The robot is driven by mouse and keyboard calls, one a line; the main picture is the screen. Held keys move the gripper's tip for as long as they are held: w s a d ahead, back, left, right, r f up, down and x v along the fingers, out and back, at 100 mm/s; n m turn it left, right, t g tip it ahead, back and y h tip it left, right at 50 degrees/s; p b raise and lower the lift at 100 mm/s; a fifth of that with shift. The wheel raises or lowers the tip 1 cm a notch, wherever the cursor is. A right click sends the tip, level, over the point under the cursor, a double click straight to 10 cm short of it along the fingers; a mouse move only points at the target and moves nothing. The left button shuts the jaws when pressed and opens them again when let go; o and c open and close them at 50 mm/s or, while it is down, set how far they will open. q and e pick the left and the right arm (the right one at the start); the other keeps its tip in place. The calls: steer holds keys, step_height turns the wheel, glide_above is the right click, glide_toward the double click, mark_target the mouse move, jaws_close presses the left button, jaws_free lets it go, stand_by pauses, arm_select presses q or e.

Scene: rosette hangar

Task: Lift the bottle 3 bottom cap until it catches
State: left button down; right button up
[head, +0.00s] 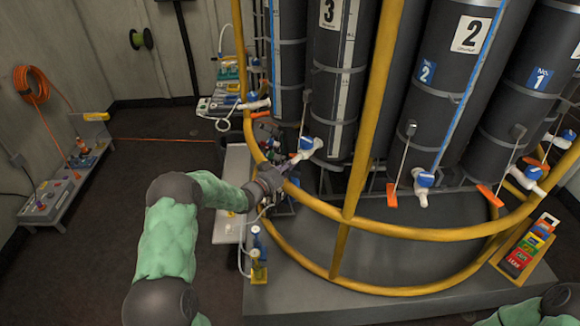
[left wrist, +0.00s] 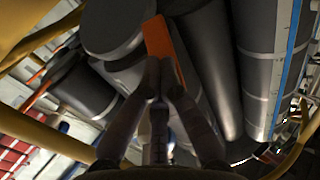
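Bottle 3 (head: 328,95) is a tall dark cylinder with a white "3" label, standing in the yellow-railed rack in the head view. My left gripper (head: 291,163) reaches through the rail beside this lower end. In the left wrist view, its two dark fingers (left wrist: 159,65) come together at an orange tab (left wrist: 161,38) beside a dark round cylinder end (left wrist: 112,25). No clear gap shows between the fingertips; whether they pinch the tab is unclear. The bottom cap cannot be made out clearly. My right gripper is out of view.
The yellow rail (head: 400,231) curves around the bottles, close to my left forearm. Bottle 2 (head: 445,100) stands to the right, with an orange tab (head: 391,195) hanging below. A box of colourful packs (head: 525,248) sits at right. Dark floor at left is mostly clear.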

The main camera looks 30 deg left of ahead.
arm_select(q)
steer(key=shift+w+a+r, duration=0.1)
steer(key=shift+w+r, duration=0.05)
steer(key=shift+r, duration=0.35)
steer(key=shift+f+b, duration=0.7)
steer(key=shift+f, duration=0.15)
steer(key=shift+s+f+b, duration=0.25)
steer(key=shift+f+b, duration=0.45)
steer(key=shift+f, duration=0.35)
steer(key=shift+s, duration=0.1)
steer(key=p+v, duration=0.1)
steer(key=v, duration=0.8)
steer(key=shift+s, duration=0.45)
